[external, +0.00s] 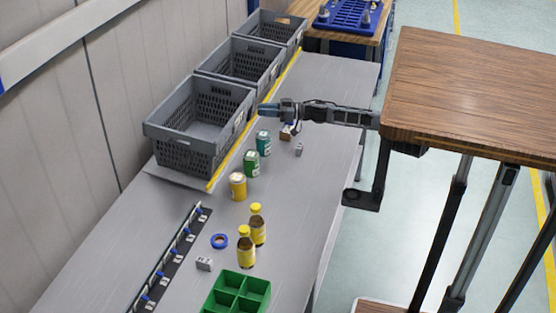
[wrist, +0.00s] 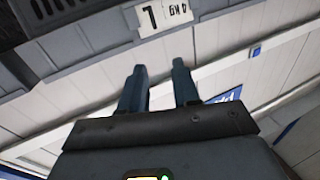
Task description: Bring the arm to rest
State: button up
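My arm (external: 340,115) stretches from beneath the wooden top across the grey table. My gripper (external: 266,109) is above the table beside the nearest grey crate (external: 172,137), by its right corner. I cannot tell from the external view whether it touches the crate. In the wrist view my gripper (wrist: 160,70) has its two dark blue fingers apart, with nothing between them. A grey crate side with a white label (wrist: 164,15) shows beyond the fingertips.
Several canisters (external: 251,163) stand below the gripper, with yellow-capped bottles (external: 257,225) and a green divided tray (external: 238,295) nearer. A black rail (external: 170,262) lies at left. A wooden top (external: 475,95) is at right. The table's right strip is mostly clear.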

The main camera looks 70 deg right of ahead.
jog(key=a+r+m+t+h, duration=0.1)
jog(key=a+r+m+t, duration=0.35)
jog(key=a, duration=0.85)
jog(key=a+r+m+t+h, duration=0.15)
jog(key=a+r+t, duration=0.5)
jog(key=a, duration=0.65)
jog(key=s+a+f+m+g+h, duration=0.35)
jog(key=s+f, duration=0.55)
jog(key=s, duration=0.3)
jog(key=s+a+f+m+g+h, duration=0.2)
jog(key=s+a+f+g+h, duration=0.25)
jog(key=s+f, duration=0.55)
jog(key=s+d+f+n+g+y, duration=0.1)
jog(key=s+n+g, duration=0.1)
jog(key=s, duration=0.4)
jog(key=s+f+n+g+y, duration=0.2)
jog(key=s+n, duration=0.1)
jog(key=s, duration=0.4)
jog(key=s+d+f+n+g+y, duration=0.1)
jog(key=s+n, duration=0.2)
jog(key=s, duration=0.3)
jog(key=shift+s+d+f+g+y, duration=0.2)
jog(key=shift+d+f+g+y, duration=0.1)
jog(key=shift+d+g+y, duration=0.1)
jog(key=shift+n, duration=0.25)
